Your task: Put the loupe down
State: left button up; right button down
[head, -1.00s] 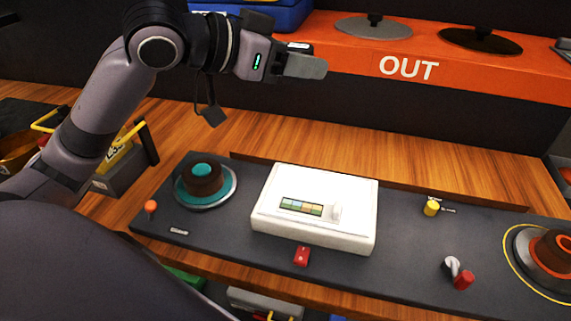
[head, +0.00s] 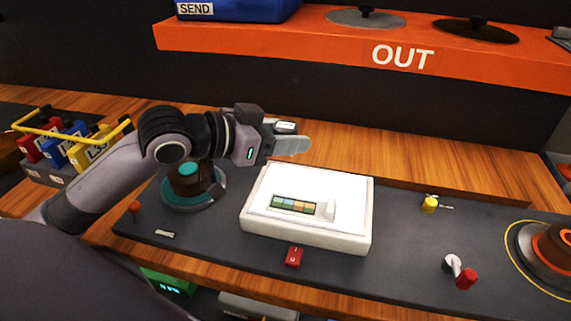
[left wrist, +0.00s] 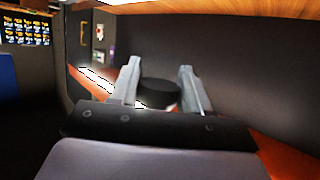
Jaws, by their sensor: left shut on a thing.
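My left gripper (head: 295,140) is above the back edge of the white light box (head: 262,228), which carries a strip of coloured squares (head: 295,204). In the left wrist view its two fingers (left wrist: 160,74) are shut on a short black round thing, which I take for the loupe (left wrist: 159,93). In the head view the near finger mostly hides the loupe. The loupe is held up, apart from the box. My right gripper is not in view.
A teal and brown trackball (head: 187,180) sits left of the box, under my left arm. A red switch (head: 294,256), a yellow knob (head: 429,204) and another trackball (head: 551,248) are on the dark panel (head: 400,250). An orange OUT shelf (head: 330,42) runs behind.

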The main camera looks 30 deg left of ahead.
aim_at(286, 175)
pick_arm(q)
jog(key=shift+f+b, duration=0.3)
jog(key=shift+f, duration=2.4)
jog(key=shift+f, duration=0.15)
jog(key=o, duration=1.1)
jog(key=shift+o, duration=0.2)
